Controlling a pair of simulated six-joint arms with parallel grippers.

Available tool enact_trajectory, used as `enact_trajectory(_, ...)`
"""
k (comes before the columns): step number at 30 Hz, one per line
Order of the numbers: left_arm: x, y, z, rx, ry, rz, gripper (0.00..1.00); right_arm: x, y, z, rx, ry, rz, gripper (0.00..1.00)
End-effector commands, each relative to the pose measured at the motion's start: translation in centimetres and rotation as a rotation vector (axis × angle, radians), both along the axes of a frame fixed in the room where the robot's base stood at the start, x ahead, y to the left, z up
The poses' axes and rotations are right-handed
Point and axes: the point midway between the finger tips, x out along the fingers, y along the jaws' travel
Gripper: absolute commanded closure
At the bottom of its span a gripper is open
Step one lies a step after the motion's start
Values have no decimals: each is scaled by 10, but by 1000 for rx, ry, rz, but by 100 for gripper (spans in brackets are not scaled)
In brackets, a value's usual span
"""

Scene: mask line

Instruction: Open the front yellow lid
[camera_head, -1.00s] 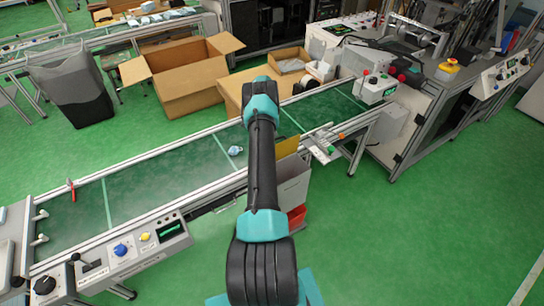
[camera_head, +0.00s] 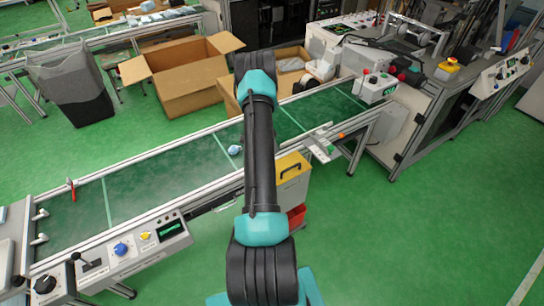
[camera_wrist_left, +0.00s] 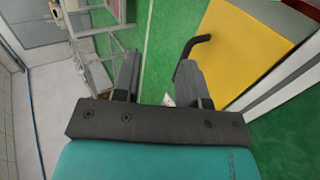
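The yellow lid (camera_head: 287,160) lies on top of a pale bin (camera_head: 296,194), just right of my arm in the head view, with its black handle (camera_head: 291,171) showing. It looks closed. In the left wrist view the lid (camera_wrist_left: 247,45) fills the upper right, and its handle (camera_wrist_left: 191,44) reaches over its left edge. My left gripper (camera_wrist_left: 158,72) is open with nothing between its fingers. The handle's end is close to the right finger; I cannot tell if they touch. In the head view my arm hides this gripper. My right gripper is not in view.
A conveyor (camera_head: 160,182) runs diagonally behind the bin, with a small bluish item (camera_head: 234,149) on it. A red container (camera_head: 297,216) is low beside the bin. Cardboard boxes (camera_head: 187,82) stand behind the conveyor. The green floor to the right is clear.

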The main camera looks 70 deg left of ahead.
Motion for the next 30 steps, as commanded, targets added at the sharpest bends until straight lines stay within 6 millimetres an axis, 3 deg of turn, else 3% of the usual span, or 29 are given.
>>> enact_trajectory(9, -8, -31, 3, 1, 0, 0, 61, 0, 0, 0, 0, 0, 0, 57)
enact_trajectory(26, -9, -34, 3, 1, 1, -1, 61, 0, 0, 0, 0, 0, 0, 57)
enact_trajectory(30, 2, -43, -3, 8, 21, -9, 61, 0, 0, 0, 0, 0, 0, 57)
